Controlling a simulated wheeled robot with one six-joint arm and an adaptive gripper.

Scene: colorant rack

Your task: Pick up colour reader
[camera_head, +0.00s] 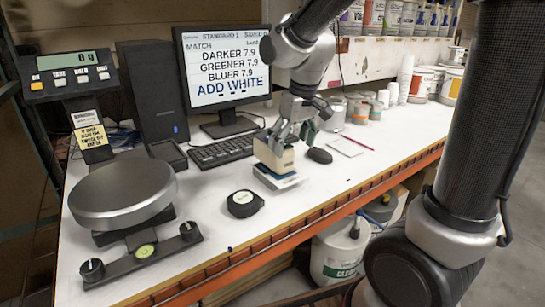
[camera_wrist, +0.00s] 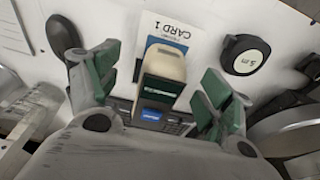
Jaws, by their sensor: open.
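The colour reader (camera_head: 273,156) is a cream block-shaped device standing on the worktop at a blue-and-white card (camera_head: 279,180). In the wrist view the reader (camera_wrist: 164,65) shows a cream top, a dark green band and a small blue screen, with the card marked CARD 1 (camera_wrist: 172,27) beyond it. My gripper (camera_head: 295,133) is open just above and behind the reader in the head view. In the wrist view its green-padded fingers (camera_wrist: 160,80) stand on either side of the reader, with gaps visible. The fingers partly hide the reader's back in the head view.
A black tape measure (camera_head: 243,203) lies left of the reader, and a black mouse (camera_head: 319,155) to its right. A keyboard (camera_head: 222,150) and monitor (camera_head: 226,70) stand behind. A round scale (camera_head: 123,190) fills the left. The worktop's orange front edge (camera_head: 330,215) is near.

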